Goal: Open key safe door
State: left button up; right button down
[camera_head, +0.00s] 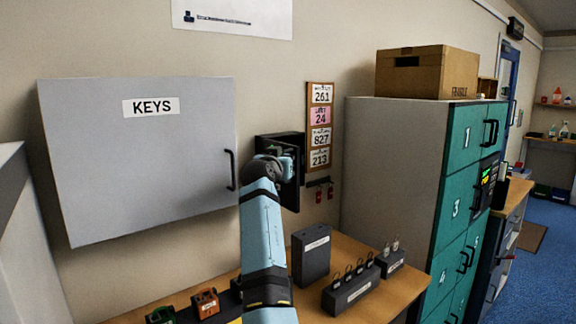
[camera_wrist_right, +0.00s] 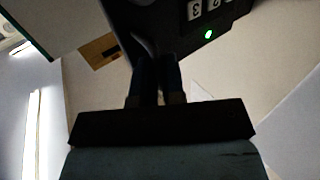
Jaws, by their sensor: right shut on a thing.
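The small black key safe (camera_head: 268,141) is on the wall between the grey KEYS cabinet and the number board. My right arm covers much of its front, so I cannot tell how far its door stands from its body. In the right wrist view a dark panel of the safe (camera_wrist_right: 180,14) shows white number tiles and a lit green light (camera_wrist_right: 208,34). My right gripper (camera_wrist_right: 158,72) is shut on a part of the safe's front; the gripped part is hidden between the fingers. My left gripper is not in view.
The grey KEYS cabinet (camera_head: 140,165) is left of the safe, the number board (camera_head: 320,125) right. Below, the wooden table (camera_head: 345,252) holds a dark box (camera_head: 311,257), a padlock rack (camera_head: 350,290) and other small items. Teal lockers (camera_head: 470,140) stand at the right.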

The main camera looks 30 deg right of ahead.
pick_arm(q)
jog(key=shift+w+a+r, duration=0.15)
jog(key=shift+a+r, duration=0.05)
pick_arm(e)
jog(key=shift+w+a+r+t, duration=0.15)
jog(key=shift+a+r+t, duration=0.2)
jog(key=shift+r, duration=0.35)
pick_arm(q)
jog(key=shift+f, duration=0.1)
pick_arm(e)
jog(key=c, duration=1.7)
grip_release()
jog(key=o, duration=0.4)
jog(key=shift+w+f, duration=0.15)
jog(key=shift+w, duration=0.1)
jog(key=shift+o, duration=0.4)
jog(key=shift+w+f, duration=0.15)
jog(key=shift+w, duration=0.05)
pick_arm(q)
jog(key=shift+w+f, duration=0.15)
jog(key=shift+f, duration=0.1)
pick_arm(e)
jog(key=shift+s, duration=0.1)
jog(key=shift+d, duration=0.1)
